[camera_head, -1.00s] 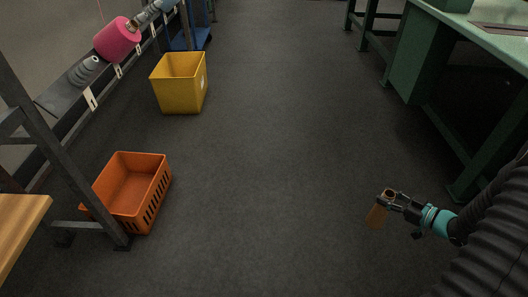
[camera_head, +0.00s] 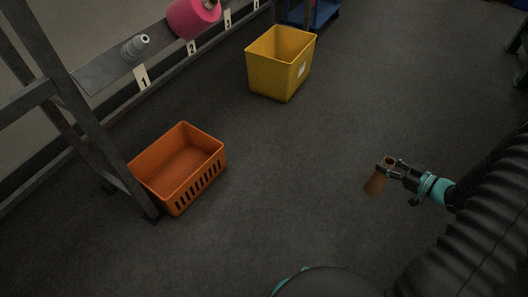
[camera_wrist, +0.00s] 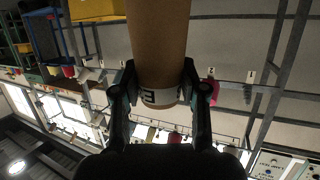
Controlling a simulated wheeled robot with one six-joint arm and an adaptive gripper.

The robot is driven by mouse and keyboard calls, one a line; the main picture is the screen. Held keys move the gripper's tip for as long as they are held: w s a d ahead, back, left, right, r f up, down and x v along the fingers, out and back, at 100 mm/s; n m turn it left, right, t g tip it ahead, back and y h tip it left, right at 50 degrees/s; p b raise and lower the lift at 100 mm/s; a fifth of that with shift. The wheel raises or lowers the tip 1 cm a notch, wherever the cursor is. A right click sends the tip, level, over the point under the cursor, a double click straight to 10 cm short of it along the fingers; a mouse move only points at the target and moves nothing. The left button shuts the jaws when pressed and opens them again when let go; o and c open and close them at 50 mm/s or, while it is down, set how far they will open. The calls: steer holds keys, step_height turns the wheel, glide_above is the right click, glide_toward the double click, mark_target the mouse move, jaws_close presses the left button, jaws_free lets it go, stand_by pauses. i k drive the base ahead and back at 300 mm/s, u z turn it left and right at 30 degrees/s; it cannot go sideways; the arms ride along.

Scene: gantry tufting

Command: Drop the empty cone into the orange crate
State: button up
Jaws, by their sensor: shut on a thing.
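The orange crate (camera_head: 180,167) stands on the floor at the left in the head view, beside a grey rack post, and its inside looks empty. The empty cone (camera_head: 375,183) is a bare brown tube, held slightly tilted at the right of the head view. My gripper (camera_head: 390,164) is shut on the cone near its upper end, well to the right of the crate. In the wrist view, the cone (camera_wrist: 157,45) fills the top middle between both fingers, with a pale printed band where they grip it. The cone's far end is cut off there.
A yellow bin (camera_head: 280,65) stands behind and right of the crate. A grey rack shelf (camera_head: 110,75) at upper left holds a grey cone (camera_head: 136,46) and a pink yarn cone (camera_head: 192,16), with number tags. The floor between crate and gripper is clear.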

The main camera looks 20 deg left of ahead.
mark_target(166, 190)
steer(key=u, duration=1.05)
steer(key=i, duration=0.9)
steer(key=u, duration=0.9)
